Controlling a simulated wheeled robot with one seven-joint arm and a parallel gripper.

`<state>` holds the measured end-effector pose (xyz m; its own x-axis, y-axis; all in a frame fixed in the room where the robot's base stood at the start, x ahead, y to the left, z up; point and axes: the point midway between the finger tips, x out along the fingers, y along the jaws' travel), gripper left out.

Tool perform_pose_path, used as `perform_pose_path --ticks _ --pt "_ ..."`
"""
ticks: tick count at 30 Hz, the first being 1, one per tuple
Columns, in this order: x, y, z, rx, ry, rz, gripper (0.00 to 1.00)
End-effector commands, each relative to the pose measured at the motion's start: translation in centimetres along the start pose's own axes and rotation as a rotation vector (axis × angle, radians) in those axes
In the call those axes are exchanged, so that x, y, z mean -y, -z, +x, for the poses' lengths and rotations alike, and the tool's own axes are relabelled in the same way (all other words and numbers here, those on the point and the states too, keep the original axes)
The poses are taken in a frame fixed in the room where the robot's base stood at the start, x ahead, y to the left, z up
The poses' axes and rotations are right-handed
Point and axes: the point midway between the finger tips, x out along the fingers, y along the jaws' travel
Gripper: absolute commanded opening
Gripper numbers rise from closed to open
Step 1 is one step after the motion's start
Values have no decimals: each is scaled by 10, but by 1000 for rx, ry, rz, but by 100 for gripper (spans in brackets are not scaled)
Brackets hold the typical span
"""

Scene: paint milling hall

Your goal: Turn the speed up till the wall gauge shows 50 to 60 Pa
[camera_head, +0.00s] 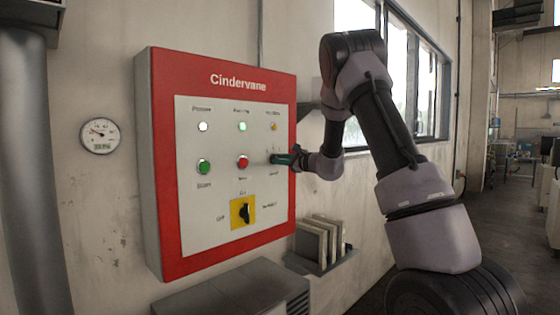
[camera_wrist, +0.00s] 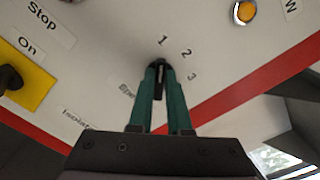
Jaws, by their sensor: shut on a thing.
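The red-framed Cindervane control box (camera_head: 283,115) hangs on the wall. My gripper (camera_head: 280,159) reaches its right side, with green fingers pointing at the panel. In the wrist view my gripper (camera_wrist: 160,70) is shut on a small black speed knob (camera_wrist: 159,82), which carries a pale line. The numbers 1, 2 and 3 curve around it; the fingers partly cover the knob, so its exact setting is unclear. The round wall gauge (camera_head: 100,136) is left of the box. Its needle leans to the upper left; its digital readout is too small to read.
Left of the knob are a green button (camera_head: 204,167), a red button (camera_head: 243,162) and a black rotary switch on a yellow plate (camera_head: 235,222). White, green and amber lamps line the top. A rack with panels (camera_head: 318,266) is below right.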

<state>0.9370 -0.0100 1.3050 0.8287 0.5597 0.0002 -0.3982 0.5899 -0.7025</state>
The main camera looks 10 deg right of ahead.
Motion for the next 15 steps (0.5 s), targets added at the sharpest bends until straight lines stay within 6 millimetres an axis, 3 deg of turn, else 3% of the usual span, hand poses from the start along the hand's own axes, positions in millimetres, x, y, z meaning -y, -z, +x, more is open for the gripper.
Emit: perform_pose_path --ticks 15 --pt "2 1 0 -1 0 286 0"
